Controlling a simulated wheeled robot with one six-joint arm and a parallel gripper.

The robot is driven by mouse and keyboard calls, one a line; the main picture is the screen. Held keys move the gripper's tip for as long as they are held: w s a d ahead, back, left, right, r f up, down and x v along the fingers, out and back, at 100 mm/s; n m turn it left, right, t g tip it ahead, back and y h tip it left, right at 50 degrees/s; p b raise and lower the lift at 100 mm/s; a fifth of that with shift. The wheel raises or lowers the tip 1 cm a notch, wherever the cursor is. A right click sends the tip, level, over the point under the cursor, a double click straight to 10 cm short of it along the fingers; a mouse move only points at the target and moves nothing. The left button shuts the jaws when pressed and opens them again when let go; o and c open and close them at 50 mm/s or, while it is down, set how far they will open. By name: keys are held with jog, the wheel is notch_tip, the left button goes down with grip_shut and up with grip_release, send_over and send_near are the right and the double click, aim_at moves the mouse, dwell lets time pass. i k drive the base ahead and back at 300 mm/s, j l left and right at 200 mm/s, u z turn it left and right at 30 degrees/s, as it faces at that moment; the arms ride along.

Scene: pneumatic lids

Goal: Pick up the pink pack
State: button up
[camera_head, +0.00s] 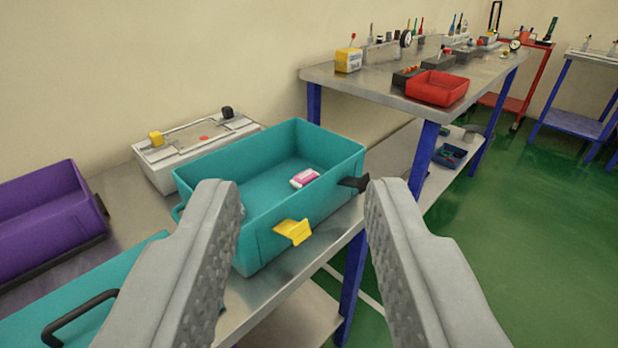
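The pink pack (305,178) is small, with a pale whitish part, and lies inside the teal open box (295,214) near its front right wall. The box stands on a metal table and has a yellow latch (293,231) and a black latch (354,183) on its outside. My gripper (303,190) is open and empty. Its two grey fingers stand wide apart in the foreground, nearer to me than the box. The left finger covers part of the box's near left side. The pack is in clear view between the fingers.
A teal lid with a black handle (80,318) lies at the lower left. A purple box (42,225) stands at the left, and a white device (195,145) stands behind the teal box. A higher bench with a red tray (437,88) is at the back right. Green floor is at right.

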aim_at(300, 180)
jog(key=i+z, duration=0.3)
jog(key=z, duration=0.15)
jog(key=i+j+z, duration=0.2)
jog(key=z, duration=0.2)
jog(key=i, duration=0.1)
